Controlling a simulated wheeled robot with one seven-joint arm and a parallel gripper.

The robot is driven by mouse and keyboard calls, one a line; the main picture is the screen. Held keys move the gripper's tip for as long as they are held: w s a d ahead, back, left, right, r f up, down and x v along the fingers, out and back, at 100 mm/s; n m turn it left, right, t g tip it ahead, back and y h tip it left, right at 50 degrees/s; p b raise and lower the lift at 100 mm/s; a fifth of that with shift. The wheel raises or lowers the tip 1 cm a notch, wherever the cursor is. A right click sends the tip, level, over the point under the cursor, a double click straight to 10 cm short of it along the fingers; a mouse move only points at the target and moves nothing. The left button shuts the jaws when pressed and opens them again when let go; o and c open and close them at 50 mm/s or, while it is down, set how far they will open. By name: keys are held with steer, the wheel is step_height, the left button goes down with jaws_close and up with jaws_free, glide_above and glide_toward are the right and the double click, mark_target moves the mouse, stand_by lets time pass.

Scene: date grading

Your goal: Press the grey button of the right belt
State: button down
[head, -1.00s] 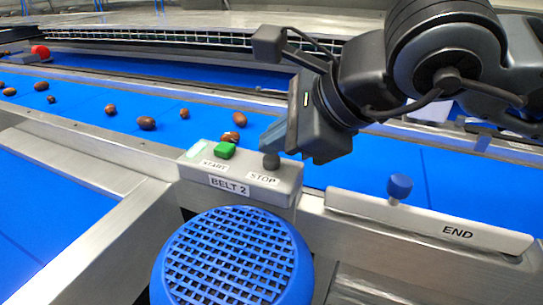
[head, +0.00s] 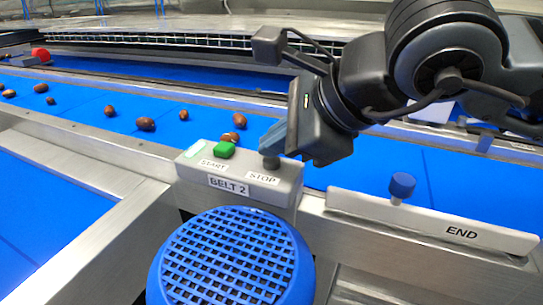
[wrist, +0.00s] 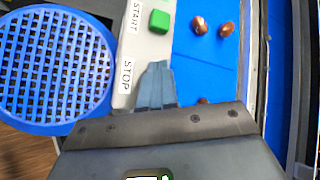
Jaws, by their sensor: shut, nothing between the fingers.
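The control box (head: 240,190) labelled BELT 2 carries a green START button (head: 224,150) and a dark grey STOP button (head: 269,162). The box also shows in the wrist view (wrist: 138,45), with the green button at its far end. My gripper (head: 270,145) is shut and empty, its blue-grey fingertips right at the top of the grey button. I cannot tell whether they press it. In the wrist view the fingers (wrist: 158,68) point along the box beside the word STOP and hide the grey button.
A blue belt (head: 90,112) with several brown dates runs behind the box. To the right is an END plate (head: 430,220) with a blue knob (head: 402,185). A red button (head: 41,55) is at far left.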

mark_target(276, 162)
stand_by(0.6)
steer(key=shift+r, duration=0.8)
steer(key=shift+r+p, duration=0.6)
steer(key=shift+r, duration=1.9)
